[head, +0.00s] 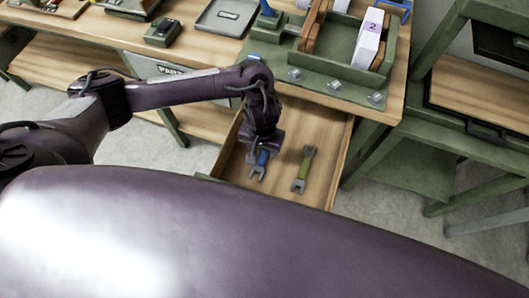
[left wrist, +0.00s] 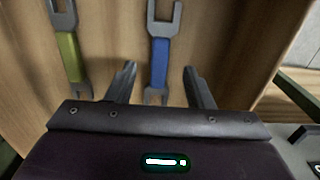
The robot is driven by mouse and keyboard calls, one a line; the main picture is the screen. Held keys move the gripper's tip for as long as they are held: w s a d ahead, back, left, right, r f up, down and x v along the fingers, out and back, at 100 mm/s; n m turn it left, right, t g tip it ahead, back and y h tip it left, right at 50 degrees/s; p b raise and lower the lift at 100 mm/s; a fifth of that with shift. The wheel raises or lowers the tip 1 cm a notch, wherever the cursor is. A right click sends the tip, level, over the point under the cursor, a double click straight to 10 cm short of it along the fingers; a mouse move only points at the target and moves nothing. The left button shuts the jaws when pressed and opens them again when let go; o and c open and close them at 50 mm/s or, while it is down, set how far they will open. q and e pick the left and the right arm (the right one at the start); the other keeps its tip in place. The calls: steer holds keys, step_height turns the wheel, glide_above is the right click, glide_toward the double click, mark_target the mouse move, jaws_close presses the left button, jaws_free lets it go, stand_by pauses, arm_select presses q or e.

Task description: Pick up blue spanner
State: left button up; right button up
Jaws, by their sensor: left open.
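The blue spanner (head: 262,160) lies in the open wooden drawer (head: 328,138), partly hidden under my left gripper (head: 260,155). In the left wrist view the blue spanner (left wrist: 159,60) has a blue handle and grey open ends. My left gripper (left wrist: 160,85) is open, with one finger on each side of the spanner's near end. I cannot tell how high the fingers are above it. A green spanner (head: 304,168) lies beside it in the drawer, to the right in the head view. My right gripper does not show.
Above the drawer is a workbench (head: 398,90) with a green fixture (head: 335,90) on it. A grey tray (head: 225,17) and a green device (head: 162,32) stand further left. A green-framed shelf (head: 440,130) stands to the right. The drawer's walls surround the spanners.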

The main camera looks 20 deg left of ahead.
mark_target(262, 157)
arm_select(q)
step_height(262, 157, down, 5)
steer(key=shift+w+f, duration=0.15)
steer(key=shift+f, duration=0.05)
steer(key=shift+c, duration=0.2)
jaws_close()
